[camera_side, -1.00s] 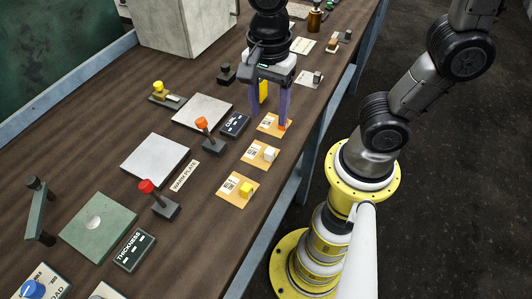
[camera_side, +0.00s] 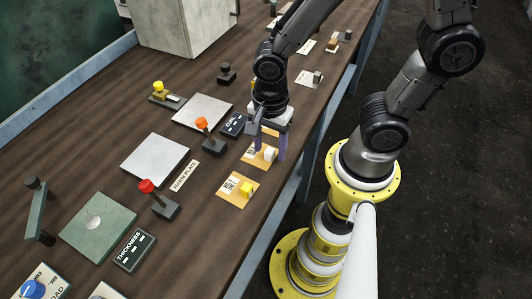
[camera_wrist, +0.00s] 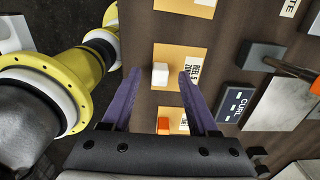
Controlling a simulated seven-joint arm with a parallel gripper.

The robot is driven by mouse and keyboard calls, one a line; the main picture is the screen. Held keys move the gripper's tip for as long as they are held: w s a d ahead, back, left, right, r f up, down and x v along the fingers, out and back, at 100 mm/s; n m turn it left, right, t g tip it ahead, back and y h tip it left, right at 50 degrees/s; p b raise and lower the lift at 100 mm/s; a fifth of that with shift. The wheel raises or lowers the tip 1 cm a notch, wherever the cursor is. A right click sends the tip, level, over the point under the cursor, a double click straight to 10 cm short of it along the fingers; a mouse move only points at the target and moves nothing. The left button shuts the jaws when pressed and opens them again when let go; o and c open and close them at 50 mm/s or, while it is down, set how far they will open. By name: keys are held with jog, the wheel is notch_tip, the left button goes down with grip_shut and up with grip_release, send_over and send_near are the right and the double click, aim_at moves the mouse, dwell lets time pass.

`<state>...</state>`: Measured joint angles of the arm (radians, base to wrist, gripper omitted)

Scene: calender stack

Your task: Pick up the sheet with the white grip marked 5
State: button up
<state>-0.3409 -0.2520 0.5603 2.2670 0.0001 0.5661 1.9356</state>
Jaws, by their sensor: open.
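The sheet with the white grip is an orange card (camera_side: 260,163) lying flat on the bench. Its white cube grip (camera_side: 271,154) also shows in the wrist view (camera_wrist: 160,75), beside a printed label that seems to read "REEL 5". My gripper (camera_side: 269,152) points down over this sheet with its two purple fingers apart. In the wrist view, the fingertips (camera_wrist: 159,77) appear on either side of the white grip, with gaps to both. Whether they are down at its height I cannot tell. Nothing is held.
A sheet with a yellow grip (camera_side: 246,189) lies nearer the camera. The CURL panel (camera_side: 233,124), orange-topped lever (camera_side: 202,124) and grey plates (camera_side: 155,160) stand to the left.

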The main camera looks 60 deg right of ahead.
grip_shut()
dwell(0.5)
